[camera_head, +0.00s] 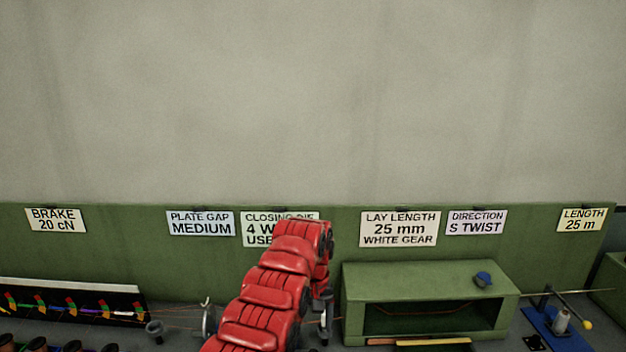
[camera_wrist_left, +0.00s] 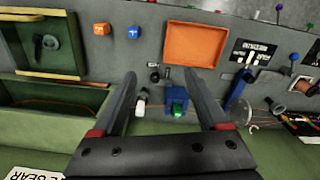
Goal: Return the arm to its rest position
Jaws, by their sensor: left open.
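My left arm (camera_head: 275,285), red and segmented, rises from the bottom edge of the head view and bends over in front of the closing-die card. Its gripper is not clearly visible there. In the left wrist view my left gripper (camera_wrist_left: 160,76) has its two dark fingers spread apart, with nothing held between them. Beyond the fingers lie a small blue block with a green part (camera_wrist_left: 176,100) and a small white piece (camera_wrist_left: 141,104), both apart from the fingers. My right arm and gripper do not show.
A green back panel (camera_head: 130,252) carries several cards. An orange tray (camera_wrist_left: 196,44) lies in the wrist view. The wall above is bare.

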